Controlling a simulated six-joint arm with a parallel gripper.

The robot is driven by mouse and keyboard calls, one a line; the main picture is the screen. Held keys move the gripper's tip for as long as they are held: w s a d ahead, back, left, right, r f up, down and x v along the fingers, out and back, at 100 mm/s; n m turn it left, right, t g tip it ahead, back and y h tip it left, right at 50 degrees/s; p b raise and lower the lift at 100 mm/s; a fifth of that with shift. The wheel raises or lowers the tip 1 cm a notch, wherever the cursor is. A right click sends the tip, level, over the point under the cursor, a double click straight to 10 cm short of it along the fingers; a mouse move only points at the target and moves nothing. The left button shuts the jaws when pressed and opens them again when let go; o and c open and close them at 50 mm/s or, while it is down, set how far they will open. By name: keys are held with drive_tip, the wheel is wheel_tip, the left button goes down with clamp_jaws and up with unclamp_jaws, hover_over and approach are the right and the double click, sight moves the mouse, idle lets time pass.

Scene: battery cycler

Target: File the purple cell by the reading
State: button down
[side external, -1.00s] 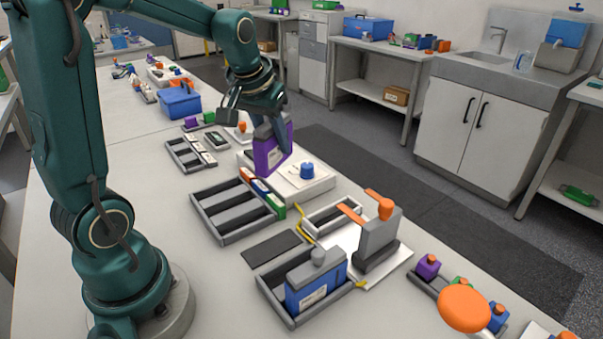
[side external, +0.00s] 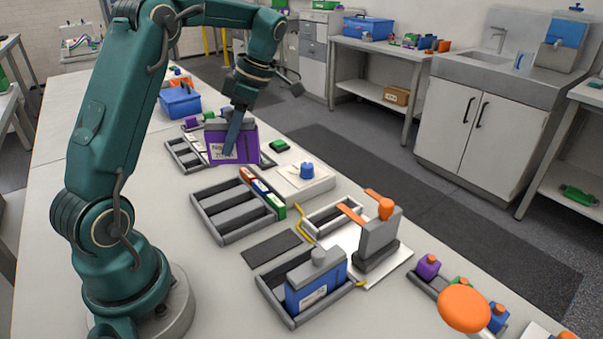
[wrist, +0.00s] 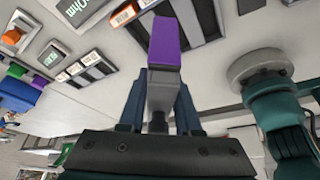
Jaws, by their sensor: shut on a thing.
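The purple cell (side external: 247,146) is a flat purple block with a grey top and a pale label. My gripper (side external: 234,128) is shut on it and holds it upright in the air, near the white-labelled rack (side external: 178,156). In the wrist view the purple cell (wrist: 166,42) sticks out between the two fingers of my gripper (wrist: 160,105). The large tray (side external: 228,237) has several long lanes with orange, blue and green end labels.
A grey tray with a blue cell (side external: 318,282) stands in front, beside a grey stand with an orange knob (side external: 379,240). A dark mat (side external: 271,248) lies between trays. A blue box (side external: 180,102) stands farther back. The left of the bench is clear.

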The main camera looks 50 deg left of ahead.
sight(210, 147)
drive_tip(key=a+n, duration=0.1)
drive_tip(key=n, duration=0.1)
drive_tip(key=s+a+n+h, duration=0.2)
drive_tip(key=n, duration=0.1)
drive_tip(key=shift+f+n+g, duration=0.3)
drive_tip(key=shift+f+g, duration=0.05)
drive_tip(key=shift+g, duration=0.05)
drive_tip(key=shift+s+a+f+n+h, duration=0.15)
drive_tip(key=shift+a+f+n, duration=0.25)
drive_tip(key=shift+a, duration=0.15)
drive_tip(key=shift+s+a+f+n+h, duration=0.15)
drive_tip(key=shift+a+f+n, duration=0.2)
drive_tip(key=shift+a, duration=0.15)
drive_tip(key=shift+s+f, duration=0.15)
drive_tip(key=shift+f, duration=3.9)
drive_tip(key=shift+f, duration=0.2)
drive_tip(key=c, duration=0.5)
unclamp_jaws()
